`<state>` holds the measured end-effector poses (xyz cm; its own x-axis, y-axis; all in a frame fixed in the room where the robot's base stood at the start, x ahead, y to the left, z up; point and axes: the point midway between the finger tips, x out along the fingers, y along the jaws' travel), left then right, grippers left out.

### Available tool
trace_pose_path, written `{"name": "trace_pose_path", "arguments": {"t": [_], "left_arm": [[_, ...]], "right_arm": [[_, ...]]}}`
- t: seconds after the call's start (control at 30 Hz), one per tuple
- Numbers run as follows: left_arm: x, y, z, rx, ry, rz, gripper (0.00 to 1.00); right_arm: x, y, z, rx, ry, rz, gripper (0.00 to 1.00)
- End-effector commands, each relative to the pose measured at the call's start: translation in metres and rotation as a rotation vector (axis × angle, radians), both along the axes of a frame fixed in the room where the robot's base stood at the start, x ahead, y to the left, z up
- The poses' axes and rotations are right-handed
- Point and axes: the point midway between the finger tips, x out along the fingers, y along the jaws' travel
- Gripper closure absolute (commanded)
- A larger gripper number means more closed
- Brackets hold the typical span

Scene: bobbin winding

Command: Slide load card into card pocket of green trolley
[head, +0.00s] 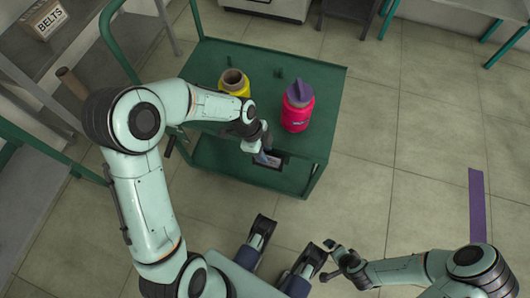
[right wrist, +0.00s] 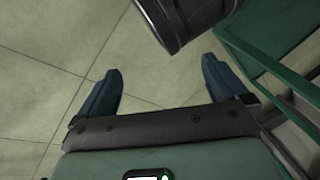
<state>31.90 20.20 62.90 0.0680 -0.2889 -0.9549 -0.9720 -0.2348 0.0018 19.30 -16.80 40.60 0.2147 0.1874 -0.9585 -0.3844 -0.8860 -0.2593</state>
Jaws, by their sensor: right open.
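The green trolley (head: 325,87) stands ahead, with an upper deck and a lower shelf. A dark-framed card pocket (head: 283,162) shows at its near side. A small pale card (head: 272,160), seemingly the load card, shows within the frame's outline; how deep it sits I cannot tell. My left gripper (head: 263,157) is at the pocket, its fingertips against or just over the card; whether they grip it is too small to tell. My right gripper (head: 333,262) is away from the trolley, low in the head view. In the right wrist view its blue fingers (right wrist: 160,66) are apart and empty.
On the trolley's deck are a yellow container (head: 236,84) with a brown spool and a pink one (head: 296,113) with a purple top. A BELTS box (head: 44,18) sits on the left bench. Floor with a purple strip (head: 477,215) is open at right.

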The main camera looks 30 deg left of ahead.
Motion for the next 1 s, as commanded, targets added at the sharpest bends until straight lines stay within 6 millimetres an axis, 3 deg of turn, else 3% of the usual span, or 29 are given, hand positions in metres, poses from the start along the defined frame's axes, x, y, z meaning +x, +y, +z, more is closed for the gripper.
{"name": "trace_pose_path", "arguments": {"t": [0.03,0.1,0.3,0.43,0.7,0.9,1.0], "left_arm": [[0.001,0.005,0.022,0.003,-0.011,0.004,0.65],[-0.001,0.01,0.039,0.002,-0.01,0.003,0.65],[-0.005,0.023,0.082,0.001,-0.006,0.001,0.65],[-0.008,0.029,0.101,0.001,-0.003,0.0,0.65],[-0.009,0.033,0.114,0.0,0.001,-0.001,0.65],[-0.01,0.033,0.113,-0.002,0.005,0.005,0.65],[-0.013,0.028,0.102,-0.014,0.037,0.069,0.65]], "right_arm": [[-0.005,0.004,0.011,0.009,0.012,0.007,0.0],[-0.013,0.008,0.017,0.02,0.031,0.017,0.0],[-0.031,0.019,0.031,0.046,0.079,0.038,0.0],[-0.039,0.023,0.037,0.057,0.101,0.047,0.0],[-0.045,0.026,0.041,0.066,0.118,0.055,0.0],[-0.045,0.026,0.042,0.066,0.118,0.055,0.0],[-0.048,0.027,0.053,0.069,0.125,0.058,0.0]]}}
